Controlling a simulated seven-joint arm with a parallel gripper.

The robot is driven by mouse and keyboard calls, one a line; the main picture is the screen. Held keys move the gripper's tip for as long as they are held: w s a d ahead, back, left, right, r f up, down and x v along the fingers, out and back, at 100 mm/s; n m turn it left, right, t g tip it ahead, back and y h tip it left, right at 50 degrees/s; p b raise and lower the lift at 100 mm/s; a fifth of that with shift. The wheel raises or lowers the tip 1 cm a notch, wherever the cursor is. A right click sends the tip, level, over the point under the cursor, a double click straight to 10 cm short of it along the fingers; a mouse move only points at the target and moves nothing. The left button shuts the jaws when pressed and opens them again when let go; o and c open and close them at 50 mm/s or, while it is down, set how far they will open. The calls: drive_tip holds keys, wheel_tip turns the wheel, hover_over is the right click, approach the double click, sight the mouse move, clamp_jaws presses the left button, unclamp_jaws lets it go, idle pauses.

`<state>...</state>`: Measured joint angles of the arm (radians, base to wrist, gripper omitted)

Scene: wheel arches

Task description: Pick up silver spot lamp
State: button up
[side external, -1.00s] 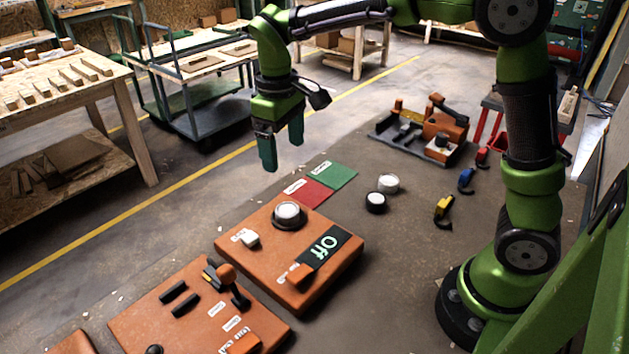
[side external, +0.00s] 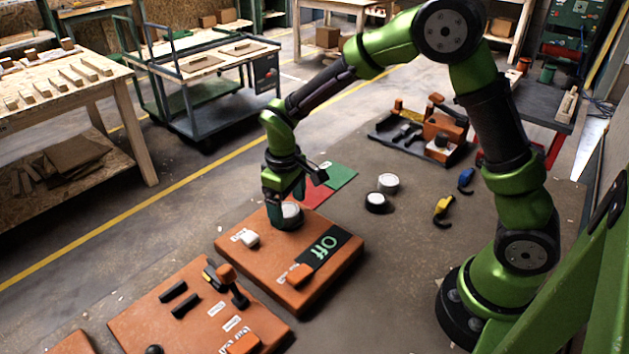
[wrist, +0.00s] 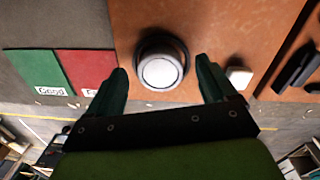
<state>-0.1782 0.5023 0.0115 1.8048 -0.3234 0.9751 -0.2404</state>
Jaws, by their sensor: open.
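A round lamp with a white face and silver rim (wrist: 160,71) sits in a black ring on the orange box (side external: 318,262). The same lamp shows in the side view (side external: 291,212), partly hidden by my gripper. My gripper (wrist: 162,66) is open, with one dark green finger on each side of the lamp in the wrist view. In the side view my gripper (side external: 286,208) is low over the box, right at the lamp. I cannot tell whether the fingers touch it. Another silver-rimmed lamp (side external: 388,182) and a black-rimmed lamp (side external: 376,202) stand on the table.
A white switch (side external: 248,238) and an "Off" display (side external: 322,247) are on the orange box. Red (wrist: 84,72) and green (wrist: 35,75) pads lie beside it. A second orange panel (side external: 195,310) with a lever is nearby. Yellow (side external: 443,208) and blue (side external: 466,180) clamp-like tools lie right.

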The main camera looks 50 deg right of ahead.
drive_tip(key=shift+f, duration=0.5)
drive_tip(key=c, duration=1.2)
drive_tip(key=shift+r, duration=0.1)
drive_tip(key=shift+c, duration=0.2)
